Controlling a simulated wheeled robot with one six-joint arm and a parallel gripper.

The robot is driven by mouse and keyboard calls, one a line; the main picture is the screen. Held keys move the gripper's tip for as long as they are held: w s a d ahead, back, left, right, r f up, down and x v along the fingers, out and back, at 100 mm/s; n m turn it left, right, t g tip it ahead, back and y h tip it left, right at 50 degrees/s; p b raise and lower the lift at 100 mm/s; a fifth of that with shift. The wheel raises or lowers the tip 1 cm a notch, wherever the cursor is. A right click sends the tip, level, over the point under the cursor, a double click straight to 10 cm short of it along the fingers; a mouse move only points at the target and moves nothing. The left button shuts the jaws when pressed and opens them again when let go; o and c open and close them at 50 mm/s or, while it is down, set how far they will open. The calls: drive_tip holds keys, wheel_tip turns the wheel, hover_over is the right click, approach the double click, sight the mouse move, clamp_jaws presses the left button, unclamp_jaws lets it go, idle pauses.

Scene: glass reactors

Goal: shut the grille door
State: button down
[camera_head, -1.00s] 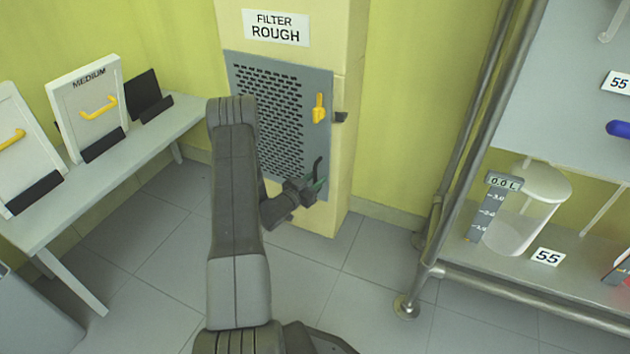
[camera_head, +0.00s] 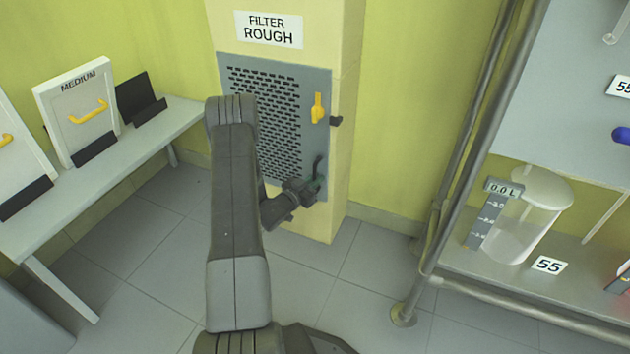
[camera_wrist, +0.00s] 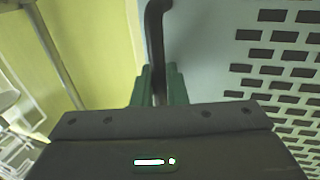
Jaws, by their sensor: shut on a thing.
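The grille door (camera_head: 266,84) is a grey panel with dark slots in the cream filter housing, and it lies flat against the housing front. Its yellow latch (camera_head: 318,108) is upright near the right edge, beside a dark catch (camera_head: 336,121) on the housing. My gripper (camera_head: 316,184) is at the door's lower right. In the wrist view, its green fingers (camera_wrist: 159,86) are shut on the dark door handle (camera_wrist: 153,40), with the slotted grille (camera_wrist: 285,70) to the right. My arm hides the door's lower left part.
A grey bench (camera_head: 35,225) at left holds white filter panels, one marked MEDIUM (camera_head: 80,110). A metal-framed rack (camera_head: 470,160) with a clear vessel (camera_head: 528,220) stands at right. Tiled floor between rack and housing is free.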

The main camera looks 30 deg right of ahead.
drive_tip(key=c, duration=1.5)
unclamp_jaws()
drive_tip(key=shift+w+d+r, duration=0.1)
drive_tip(key=shift+d, duration=0.05)
drive_tip(key=shift+c, duration=0.2)
drive_tip(key=p+v, duration=0.3)
drive_tip(key=v, duration=1.1)
drive_tip(key=shift+d, duration=0.15)
drive_tip(key=b+x, duration=0.3)
drive_tip(key=x, duration=1.1)
drive_tip(key=v, duration=0.2)
drive_tip(key=shift+s+a+p, duration=0.25)
drive_tip(key=shift+a+p, duration=0.05)
drive_tip(key=shift+p, duration=0.05)
drive_tip(key=shift+w+d, duration=0.1)
